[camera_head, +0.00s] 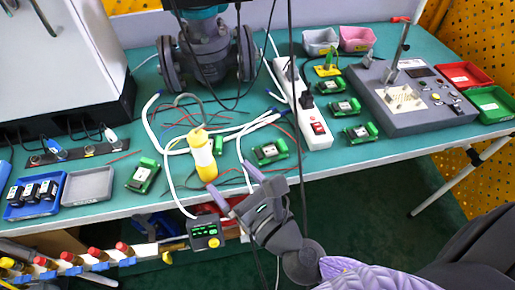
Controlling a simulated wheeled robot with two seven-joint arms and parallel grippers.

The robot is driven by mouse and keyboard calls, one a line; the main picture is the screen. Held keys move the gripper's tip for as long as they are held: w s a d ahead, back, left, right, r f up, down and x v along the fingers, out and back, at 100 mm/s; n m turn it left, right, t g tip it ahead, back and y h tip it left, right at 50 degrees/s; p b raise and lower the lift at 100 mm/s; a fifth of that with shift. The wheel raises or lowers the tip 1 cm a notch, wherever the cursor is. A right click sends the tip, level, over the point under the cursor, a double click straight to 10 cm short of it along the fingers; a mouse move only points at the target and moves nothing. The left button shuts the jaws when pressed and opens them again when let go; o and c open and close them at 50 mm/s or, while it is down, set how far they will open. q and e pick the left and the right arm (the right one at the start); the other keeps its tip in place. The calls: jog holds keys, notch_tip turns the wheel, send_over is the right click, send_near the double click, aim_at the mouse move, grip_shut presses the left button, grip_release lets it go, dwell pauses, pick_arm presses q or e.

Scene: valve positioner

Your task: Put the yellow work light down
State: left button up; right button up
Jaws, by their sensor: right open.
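The yellow work light (204,162) stands roughly upright on the green tabletop near its front edge, with a pale top and a grey cord or hook above it. My right gripper (231,180) comes in from the lower right, and its purple-tipped fingers are spread apart with nothing seen between them. Its left fingertip is close to the lower end of the light; I cannot tell whether they touch. My left gripper is not in view.
The green table (330,168) holds loose wires and several green circuit boards around the light. A white power strip (308,112) and a grey test station (410,98) stand to the right. A grey tray (88,186) lies left. A small meter (205,232) is at the front edge.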

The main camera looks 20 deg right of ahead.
jog(key=s+d+f+m+g+h, duration=0.1)
jog(key=s+d+f+m+g, duration=0.15)
jog(key=f+m, duration=0.6)
jog(key=s+d+f+m+g+h, duration=0.2)
jog(key=d+f+m+g, duration=0.15)
jog(key=f+m, duration=0.55)
jog(key=s+d+f+m+g+h, duration=0.1)
jog(key=s+d+f+m+g, duration=0.15)
jog(key=f+m, duration=0.65)
jog(key=s+d+f+m+g, duration=0.1)
jog(key=s+f+m+g, duration=0.2)
jog(key=s, duration=0.5)
jog(key=s+d+f+m+g+h, duration=0.1)
jog(key=s+f+m+g, duration=0.2)
jog(key=s, duration=0.5)
jog(key=s+d+f+m+g, duration=0.1)
jog(key=s+f+m+g, duration=0.2)
jog(key=s, duration=0.5)
notch_tip(320, 180, down, 3)
jog(key=shift+d+r+m, duration=0.2)
jog(key=shift+d+m, duration=0.1)
jog(key=shift+m, duration=0.35)
